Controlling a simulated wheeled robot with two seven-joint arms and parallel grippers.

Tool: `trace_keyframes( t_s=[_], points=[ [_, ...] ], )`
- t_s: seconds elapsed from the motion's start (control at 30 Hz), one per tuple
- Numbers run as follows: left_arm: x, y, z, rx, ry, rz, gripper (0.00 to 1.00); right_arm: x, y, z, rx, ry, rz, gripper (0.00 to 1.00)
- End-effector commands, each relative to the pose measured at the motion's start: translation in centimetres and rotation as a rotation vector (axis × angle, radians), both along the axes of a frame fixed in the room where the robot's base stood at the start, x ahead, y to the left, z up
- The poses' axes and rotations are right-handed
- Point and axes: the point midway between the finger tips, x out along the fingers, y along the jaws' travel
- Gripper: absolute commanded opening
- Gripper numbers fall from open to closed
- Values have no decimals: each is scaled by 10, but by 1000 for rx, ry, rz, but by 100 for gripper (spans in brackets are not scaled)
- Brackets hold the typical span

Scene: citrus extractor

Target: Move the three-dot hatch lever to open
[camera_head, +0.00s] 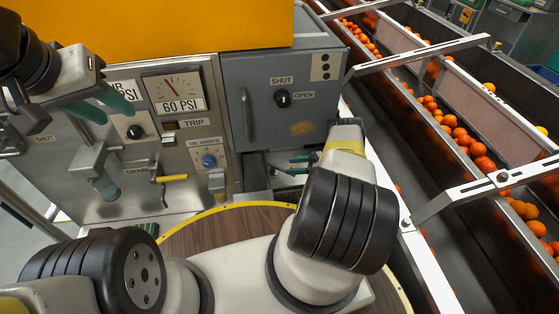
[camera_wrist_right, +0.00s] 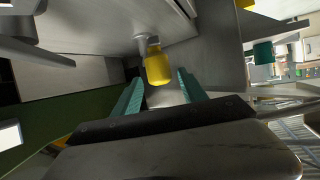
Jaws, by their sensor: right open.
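The grey hatch box (camera_head: 262,70) carries a plate with three dots (camera_head: 325,67) at its upper right. A small black lever knob (camera_head: 283,98) sits on its front, with SHUT printed above and OPEN to its right. I cannot clearly tell which word it points at. My right gripper (camera_head: 296,165) is below the box, apart from the knob, its teal fingers pointing left. In the right wrist view its fingers (camera_wrist_right: 160,98) are spread and hold nothing. My left gripper (camera_head: 120,108) is open and empty before the gauge panel at the left.
A yellow-gripped drain lever (camera_head: 174,178) is left of my right gripper; a yellow grip (camera_wrist_right: 157,66) shows ahead in the right wrist view. A vertical handle (camera_head: 246,115) stands on the box's left. A pressure gauge (camera_head: 172,90) and blue oil knob (camera_head: 208,161) are left. An orange-filled conveyor (camera_head: 455,130) runs right.

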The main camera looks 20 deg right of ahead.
Motion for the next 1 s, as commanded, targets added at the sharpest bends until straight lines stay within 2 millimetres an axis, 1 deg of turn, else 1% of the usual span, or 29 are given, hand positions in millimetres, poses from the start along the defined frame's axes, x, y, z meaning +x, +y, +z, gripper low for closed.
trace_keyframes(
  t_s=[0.03, 0.1, 0.17, 0.37, 0.57, 0.7, 0.8, 0.9, 1.0],
  points=[
    [0, 0, 0, 0, 0, 0, 36, 2, -1, 10, -1, 1, 0, 50],
    [0, 0, 0, 0, 0, 0, 36, -1, 0, 19, 0, 2, -1, 50],
    [0, 0, 0, 0, 0, 0, 36, -12, 5, 17, 2, 6, -1, 50],
    [0, 0, 0, 0, 0, 0, 36, -42, 20, 20, 2, 4, -2, 50],
    [0, 0, 0, 0, 0, 0, 36, -79, 38, 24, 2, 4, -2, 50],
    [0, 0, 0, 0, 0, 0, 36, -107, 51, 27, 1, 5, -2, 50],
    [0, 0, 0, 0, 0, 0, 36, -122, 59, 29, 0, 3, -2, 50],
    [0, 0, 0, 0, 0, 0, 36, -134, 65, 29, 0, 3, -2, 50],
    [0, 0, 0, 0, 0, 0, 36, -141, 68, 30, 0, 1, 0, 50]
  ],
)
